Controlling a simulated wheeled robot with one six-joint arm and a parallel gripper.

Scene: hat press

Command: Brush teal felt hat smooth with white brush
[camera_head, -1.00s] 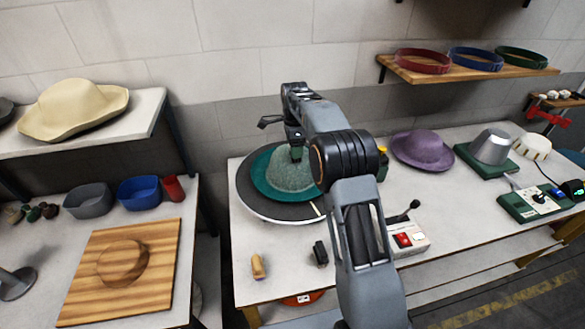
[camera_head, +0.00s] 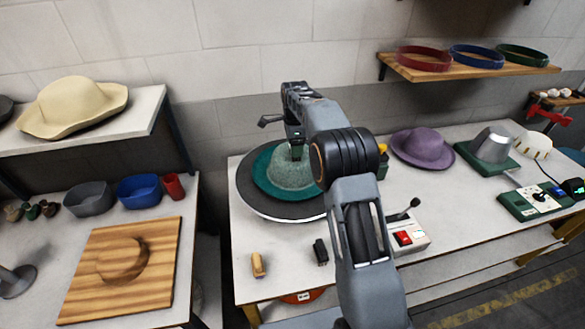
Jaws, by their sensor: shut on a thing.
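The teal felt hat (camera_head: 265,182) lies brim down on a dark round turntable (camera_head: 249,202) on the middle table. Its crown looks speckled and greyer than its smooth teal brim. My gripper (camera_head: 296,156) points down at the top of the crown, at or very near its surface. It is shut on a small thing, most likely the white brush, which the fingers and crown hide. My arm covers the right side of the hat and turntable.
A tan brush-like block (camera_head: 258,265) and a black one (camera_head: 321,252) lie in front of the turntable. A control box (camera_head: 408,236) with lever and red switch stands right of my arm. A purple hat (camera_head: 424,147) and metal form (camera_head: 492,146) stand further right.

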